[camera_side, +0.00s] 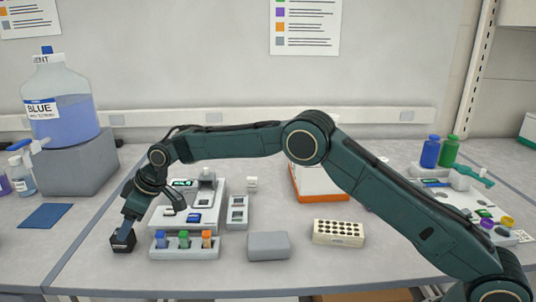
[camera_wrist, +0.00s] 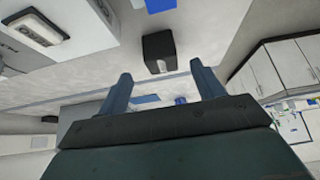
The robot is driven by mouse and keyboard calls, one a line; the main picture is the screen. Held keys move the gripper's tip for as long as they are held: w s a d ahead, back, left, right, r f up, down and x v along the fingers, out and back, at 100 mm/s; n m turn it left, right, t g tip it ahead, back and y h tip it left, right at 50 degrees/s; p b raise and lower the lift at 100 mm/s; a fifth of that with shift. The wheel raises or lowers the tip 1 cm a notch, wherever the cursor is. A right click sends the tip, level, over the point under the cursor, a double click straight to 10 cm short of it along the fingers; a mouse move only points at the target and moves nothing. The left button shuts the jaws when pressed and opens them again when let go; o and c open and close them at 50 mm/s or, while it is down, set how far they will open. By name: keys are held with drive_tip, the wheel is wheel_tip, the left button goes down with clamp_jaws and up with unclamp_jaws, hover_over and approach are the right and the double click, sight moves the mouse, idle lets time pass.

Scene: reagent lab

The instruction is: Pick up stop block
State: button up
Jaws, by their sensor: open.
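A small dark block (camera_side: 123,241), which I take to be the stop block, sits on the bench at the left, beside the tube rack. It also shows in the wrist view as a black block (camera_wrist: 158,46) with a small pale mark on one face. My gripper (camera_side: 131,213) is tilted down just above it and looks empty. In the wrist view the two blue-grey fingers of my gripper (camera_wrist: 160,72) are spread apart, with the block beyond the tips, in line with the gap. Whether the fingers overlap the block's sides I cannot tell.
A grey rack (camera_side: 184,252) with several coloured vials stands close to the right of the block. A grey box (camera_side: 268,246) and a cream perforated rack (camera_side: 338,232) lie farther right. A blue bottle (camera_side: 62,108) stands on a grey stand behind. The bench's front edge is near.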

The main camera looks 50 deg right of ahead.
drive_tip(key=shift+w+a+f, duration=0.15)
drive_tip(key=shift+f, duration=0.1)
drive_tip(key=shift+f, duration=0.1)
drive_tip(key=shift+a+x, duration=0.1)
drive_tip(key=shift+x, duration=1.15)
drive_tip(key=shift+a+x, duration=0.15)
drive_tip(key=shift+x, duration=1.15)
drive_tip(key=shift+w, duration=0.1)
drive_tip(key=shift+c, duration=0.5)
drive_tip(key=shift+r, duration=0.25)
drive_tip(key=c, duration=1.1)
drive_tip(key=shift+c, duration=0.2)
drive_tip(key=shift+r, duration=0.1)
drive_tip(key=shift+r, duration=4.9)
